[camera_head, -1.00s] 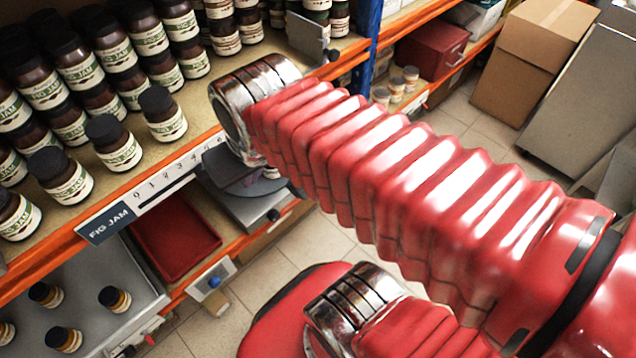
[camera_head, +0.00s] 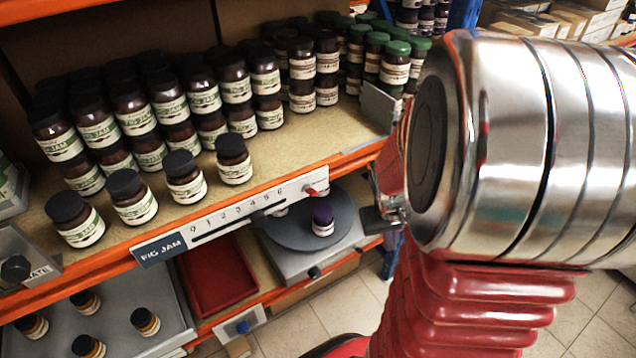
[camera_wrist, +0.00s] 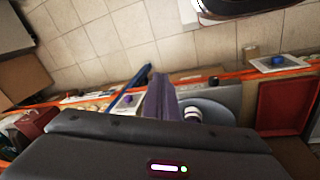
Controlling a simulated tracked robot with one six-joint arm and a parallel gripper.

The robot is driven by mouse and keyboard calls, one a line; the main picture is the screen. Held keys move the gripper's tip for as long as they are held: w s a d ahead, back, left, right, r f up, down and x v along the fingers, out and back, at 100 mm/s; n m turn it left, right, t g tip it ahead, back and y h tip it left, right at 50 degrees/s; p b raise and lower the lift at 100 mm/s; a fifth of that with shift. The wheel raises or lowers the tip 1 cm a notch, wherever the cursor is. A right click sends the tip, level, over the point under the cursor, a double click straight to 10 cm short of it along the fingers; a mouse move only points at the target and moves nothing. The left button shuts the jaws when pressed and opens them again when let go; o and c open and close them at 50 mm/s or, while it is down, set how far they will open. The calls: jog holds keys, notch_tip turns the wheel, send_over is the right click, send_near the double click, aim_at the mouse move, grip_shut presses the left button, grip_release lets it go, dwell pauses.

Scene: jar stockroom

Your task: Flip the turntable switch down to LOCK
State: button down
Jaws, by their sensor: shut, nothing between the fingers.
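The turntable is a round grey disc (camera_head: 283,234) on a grey base on the lower shelf, with a purple-lidded jar (camera_head: 322,221) on it. A small dark knob (camera_head: 314,272) sits on the base's front; I cannot tell whether it is the switch, and no LOCK lettering is readable. My gripper (camera_head: 384,218) is mostly hidden behind my wrist in the head view, right of the turntable. In the wrist view my gripper (camera_wrist: 161,95) is shut and empty, with the turntable (camera_wrist: 214,112) beyond it and a panel with a purple knob (camera_wrist: 127,99) to its left.
A red tray (camera_head: 222,283) lies left of the turntable. A blue-knob panel (camera_head: 243,327) hangs below it. Tiled floor (camera_head: 355,305) is open in front.

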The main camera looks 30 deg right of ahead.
jog(key=s+d+f+n+t, duration=0.1)
jog(key=d+f, duration=0.4)
jog(key=f, duration=0.5)
jog(key=s+d+f+n+t, duration=0.1)
jog(key=d+f+t, duration=0.1)
jog(key=d+f, duration=0.55)
jog(key=w+a+n+t+y, duration=0.2)
jog(key=w+a+t, duration=0.4)
jog(key=w, duration=0.4)
jog(key=shift+w+n+t+y, duration=0.15)
jog(key=shift+n+t+y, duration=0.25)
jog(key=shift+n+t, duration=0.1)
jog(key=shift+f, duration=0.1)
